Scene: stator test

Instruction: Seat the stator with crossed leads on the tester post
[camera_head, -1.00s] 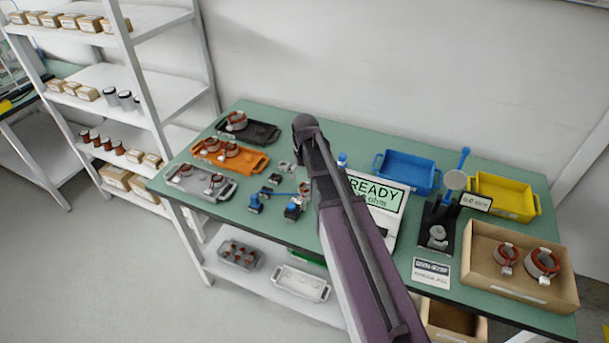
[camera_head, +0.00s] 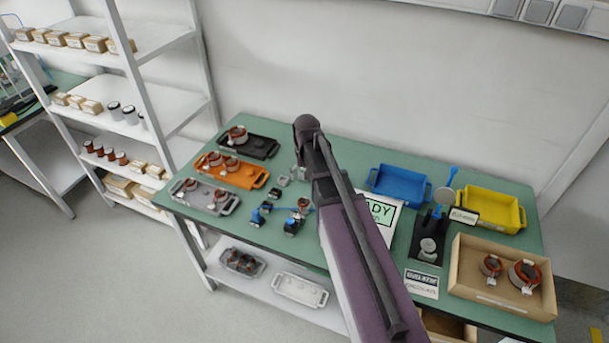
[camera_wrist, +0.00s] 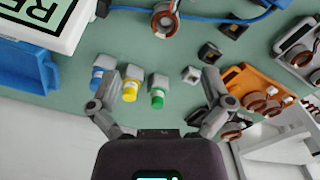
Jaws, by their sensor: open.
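My gripper (camera_wrist: 160,82) is open and empty above the table, seen in the wrist view; the arm hides it in the head view. One copper-wound stator (camera_wrist: 165,21) lies on the table ahead of the fingers, apart from them; it also shows in the head view (camera_head: 304,203). Other stators sit in the grey tray (camera_head: 205,205), orange tray (camera_head: 231,182), black tray (camera_head: 262,146) and cardboard box (camera_head: 470,285). I cannot tell which stator has crossed leads. The tester post (camera_head: 428,246), grey on a black base, stands bare beside the box.
The tester display (camera_head: 384,212) is partly behind my arm. A blue bin (camera_head: 400,186) and yellow bin (camera_head: 490,208) stand at the back right. Blue-topped devices (camera_head: 292,226) and a blue cable (camera_wrist: 235,18) are near the loose stator. Small coloured-capped pieces (camera_wrist: 130,88) lie between the fingers.

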